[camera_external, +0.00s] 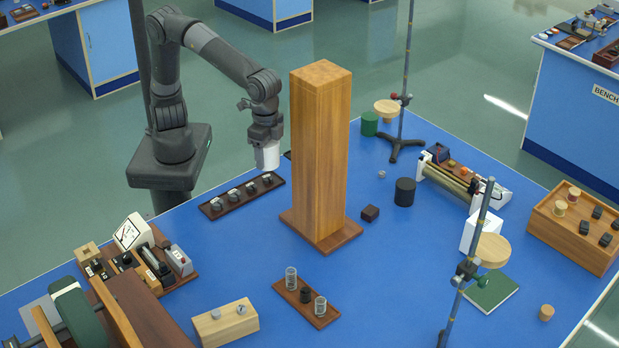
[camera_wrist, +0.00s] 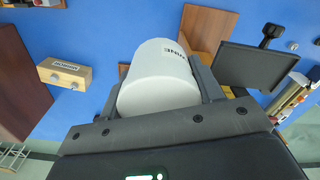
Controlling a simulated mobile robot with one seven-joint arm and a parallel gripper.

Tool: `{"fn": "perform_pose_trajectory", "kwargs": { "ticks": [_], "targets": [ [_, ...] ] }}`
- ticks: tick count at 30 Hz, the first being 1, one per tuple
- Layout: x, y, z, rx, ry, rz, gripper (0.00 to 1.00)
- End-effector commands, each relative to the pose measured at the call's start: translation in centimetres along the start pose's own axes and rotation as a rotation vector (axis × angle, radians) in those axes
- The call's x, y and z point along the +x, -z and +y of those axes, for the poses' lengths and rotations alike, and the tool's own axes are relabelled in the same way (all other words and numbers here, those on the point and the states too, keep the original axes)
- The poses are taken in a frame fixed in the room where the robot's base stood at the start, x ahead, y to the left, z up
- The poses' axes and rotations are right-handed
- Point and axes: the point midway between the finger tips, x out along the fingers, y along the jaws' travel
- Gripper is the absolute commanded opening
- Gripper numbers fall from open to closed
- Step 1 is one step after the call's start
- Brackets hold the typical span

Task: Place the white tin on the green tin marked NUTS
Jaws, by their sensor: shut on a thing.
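My gripper (camera_external: 266,143) is shut on the white tin (camera_external: 267,157) and holds it in the air above the blue bench, left of a tall wooden pillar. The white tin (camera_wrist: 158,72) fills the middle of the wrist view between the fingers, with dark lettering on its side that I cannot read clearly. A green tin (camera_external: 370,124) stands at the bench's far edge, right of the pillar and beside a retort stand. It is well apart from my gripper. No NUTS lettering can be made out on it. I cannot identify it in the wrist view.
The tall wooden pillar (camera_external: 319,150) stands between my gripper and the green tin. A retort stand (camera_external: 406,95) with a round wooden plate (camera_external: 387,107) rises close by the green tin. A dark tray of weights (camera_external: 242,195) lies near my gripper. A black cylinder (camera_external: 404,192) stands farther right.

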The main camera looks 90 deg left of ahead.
Motion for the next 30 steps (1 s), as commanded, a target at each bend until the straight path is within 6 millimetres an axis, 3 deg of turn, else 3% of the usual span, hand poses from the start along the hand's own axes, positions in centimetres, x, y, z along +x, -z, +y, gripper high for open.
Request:
{"fn": "perform_pose_trajectory", "kwargs": {
  "ticks": [5, 11, 20, 30],
  "targets": [
    [-3.2, -1.3, -5.5, 0.094, -0.002, 0.001, 0.34],
    [-3.4, 0.5, -10.8, 0.007, 0.002, -0.001, 0.34],
    [-2.9, 4.4, -20.2, -0.310, 0.003, -0.001, 0.34],
    [-1.8, 6.6, -33.3, -0.701, 0.003, -0.001, 0.34]
  ]
}}
